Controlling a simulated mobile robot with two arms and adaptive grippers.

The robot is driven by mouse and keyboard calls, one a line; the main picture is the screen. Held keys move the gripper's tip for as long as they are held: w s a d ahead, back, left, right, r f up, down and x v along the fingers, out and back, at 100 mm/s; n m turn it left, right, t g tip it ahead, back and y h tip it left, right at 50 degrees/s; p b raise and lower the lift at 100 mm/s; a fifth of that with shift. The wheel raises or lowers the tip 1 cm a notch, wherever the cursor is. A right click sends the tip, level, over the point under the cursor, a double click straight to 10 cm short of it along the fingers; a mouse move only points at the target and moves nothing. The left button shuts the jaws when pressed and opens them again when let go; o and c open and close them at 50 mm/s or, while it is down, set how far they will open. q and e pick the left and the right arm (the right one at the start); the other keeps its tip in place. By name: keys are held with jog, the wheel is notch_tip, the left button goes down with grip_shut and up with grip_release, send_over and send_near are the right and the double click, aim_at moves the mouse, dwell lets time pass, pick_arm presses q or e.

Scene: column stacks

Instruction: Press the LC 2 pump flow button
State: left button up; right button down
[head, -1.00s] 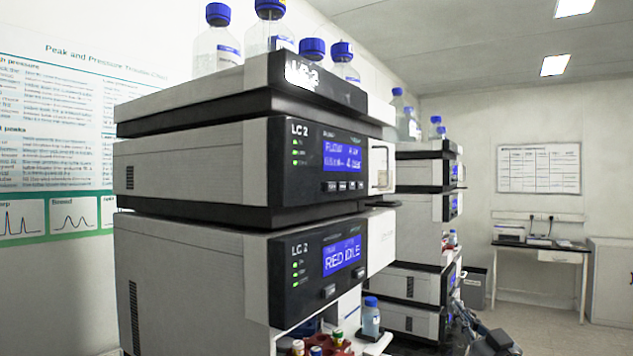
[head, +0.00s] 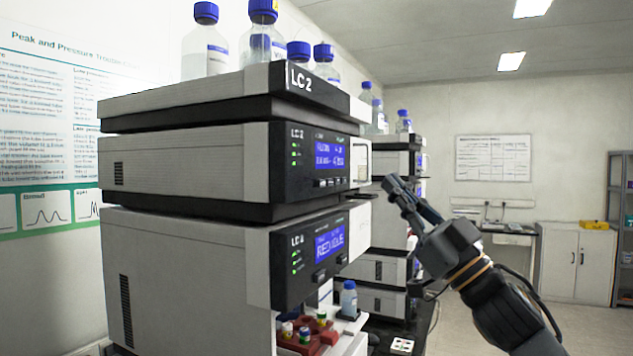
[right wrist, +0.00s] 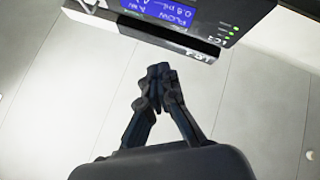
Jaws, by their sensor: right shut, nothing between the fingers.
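The LC 2 stack (head: 170,242) stands left of centre in the head view. Its upper module has a blue flow display (head: 330,155) and a row of small dark buttons (head: 328,183) below it. My right gripper (head: 392,186) is raised to the right of this panel, apart from it, its fingers shut and empty. In the right wrist view the shut fingertips (right wrist: 161,76) point toward a dark panel with a blue FLOW display (right wrist: 170,12), seen upside down. A gap shows between them in the picture. My left gripper is not in view.
Capped bottles (head: 205,45) stand on top of the stack. The lower module has a display (head: 330,243), with red vial racks (head: 308,335) and a bottle (head: 348,299) below. A second stack (head: 385,272) stands behind. Open floor lies at right.

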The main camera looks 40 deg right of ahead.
aim_at(321, 183)
jog(key=shift+d, duration=0.1)
jog(key=shift+w, duration=0.1)
jog(key=w+a+p, duration=0.4)
jog(key=w+p, duration=0.1)
jog(key=w, duration=0.2)
jog(key=shift+w, duration=0.35)
jog(key=shift+w+a, duration=0.1)
jog(key=shift+w, duration=0.05)
dwell(1.4)
jog(key=shift+w+a, duration=0.15)
jog(key=shift+w, duration=0.1)
